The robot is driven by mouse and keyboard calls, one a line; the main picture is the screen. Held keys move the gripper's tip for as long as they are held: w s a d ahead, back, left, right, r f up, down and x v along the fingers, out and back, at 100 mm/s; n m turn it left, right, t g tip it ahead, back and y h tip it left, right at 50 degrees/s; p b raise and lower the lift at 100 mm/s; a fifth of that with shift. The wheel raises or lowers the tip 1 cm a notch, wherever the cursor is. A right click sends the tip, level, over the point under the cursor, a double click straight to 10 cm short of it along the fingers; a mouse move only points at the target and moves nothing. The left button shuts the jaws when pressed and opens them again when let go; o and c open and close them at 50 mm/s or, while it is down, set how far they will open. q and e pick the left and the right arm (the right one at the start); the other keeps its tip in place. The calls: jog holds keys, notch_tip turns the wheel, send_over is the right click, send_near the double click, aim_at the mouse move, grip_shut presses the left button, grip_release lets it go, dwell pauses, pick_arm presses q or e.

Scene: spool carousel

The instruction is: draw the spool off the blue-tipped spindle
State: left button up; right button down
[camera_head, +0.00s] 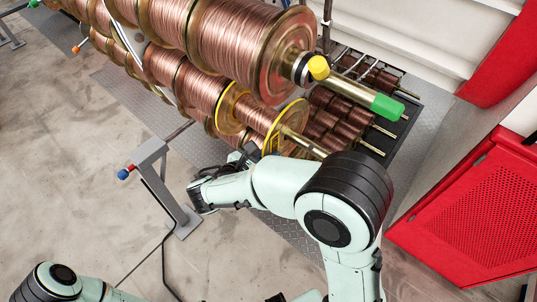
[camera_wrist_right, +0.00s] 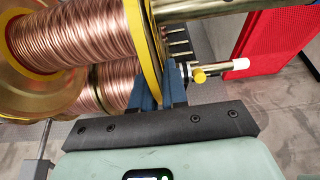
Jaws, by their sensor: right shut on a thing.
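A copper-wound spool with yellow-rimmed flanges (camera_head: 258,118) sits on a spindle (camera_head: 303,143) low on the carousel in the head view. In the right wrist view, the blue fingers of my right gripper (camera_wrist_right: 160,92) are shut on the yellow rim of the spool (camera_wrist_right: 150,55). The spindle (camera_wrist_right: 195,8) sticks out past that flange. My left gripper is out of view.
A grey stand (camera_head: 165,180) with a red and blue knob is left of my wrist. A red perforated cabinet (camera_head: 475,205) stands at right. The floor at left is mostly open.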

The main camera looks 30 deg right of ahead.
jog(key=shift+r, duration=0.15)
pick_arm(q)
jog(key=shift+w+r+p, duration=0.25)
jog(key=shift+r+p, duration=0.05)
pick_arm(e)
jog(key=s+d, duration=0.3)
jog(key=s, duration=0.5)
jog(key=shift+d+r, duration=0.2)
jog(key=shift+d, duration=0.05)
dwell(0.4)
jog(key=shift+s, duration=0.1)
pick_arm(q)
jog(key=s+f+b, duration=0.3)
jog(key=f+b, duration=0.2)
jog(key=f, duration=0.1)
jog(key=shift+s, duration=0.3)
pick_arm(e)
jog(key=s+d, duration=0.3)
jog(key=s, duration=0.5)
jog(key=shift+s+d, duration=0.2)
dwell(0.4)
jog(key=shift+r, duration=0.1)
